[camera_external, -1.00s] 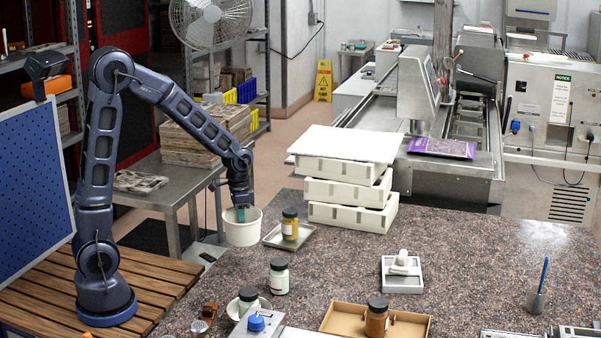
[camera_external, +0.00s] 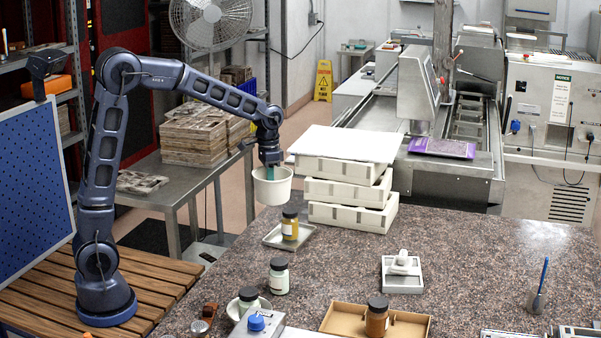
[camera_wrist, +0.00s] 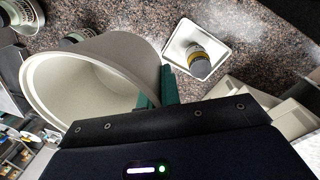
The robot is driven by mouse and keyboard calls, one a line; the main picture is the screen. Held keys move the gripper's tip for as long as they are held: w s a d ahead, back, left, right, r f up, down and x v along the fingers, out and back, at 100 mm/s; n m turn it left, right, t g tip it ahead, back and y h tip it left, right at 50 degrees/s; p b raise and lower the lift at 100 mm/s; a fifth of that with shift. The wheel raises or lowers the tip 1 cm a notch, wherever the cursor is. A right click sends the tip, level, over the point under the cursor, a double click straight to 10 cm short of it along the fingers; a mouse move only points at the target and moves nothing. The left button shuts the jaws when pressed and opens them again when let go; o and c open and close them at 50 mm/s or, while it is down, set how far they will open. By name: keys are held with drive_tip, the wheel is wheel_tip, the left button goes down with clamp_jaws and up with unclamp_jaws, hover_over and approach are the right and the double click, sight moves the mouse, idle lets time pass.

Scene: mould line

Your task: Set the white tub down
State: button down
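The white tub (camera_external: 272,188) is held up in the air by my gripper (camera_external: 270,172), above the back left edge of the speckled counter and just left of the stacked cream trays. In the wrist view the tub (camera_wrist: 95,80) fills the left side, its open mouth tilted in the picture, and looks empty. My gripper's green fingers (camera_wrist: 158,92) are closed on the tub's wall at the rim. The part of the finger inside the tub is mostly hidden.
A metal tray (camera_external: 273,238) with a yellow-brown jar (camera_external: 290,225) stands just below the tub. Stacked cream mould trays (camera_external: 345,190) rise close on the right. A pale green jar (camera_external: 279,276) stands in front. The counter's middle (camera_external: 335,255) is clear.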

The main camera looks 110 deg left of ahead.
drive_tip(key=w+a+f, duration=0.1)
drive_tip(key=w+a, duration=0.8)
drive_tip(key=w, duration=0.4)
drive_tip(key=w+a+f, duration=0.1)
drive_tip(key=w+a, duration=0.9)
drive_tip(key=w, duration=0.3)
drive_tip(key=shift+n, duration=0.3)
wheel_tip(320, 180, down, 20)
drive_tip(key=shift+d+r, duration=0.1)
drive_tip(key=shift+f, duration=0.25)
drive_tip(key=c, duration=1.6)
unclamp_jaws()
drive_tip(key=shift+r, duration=0.1)
wheel_tip(320, 180, up, 12)
drive_tip(key=a, duration=0.1)
drive_tip(key=shift+s, duration=0.45)
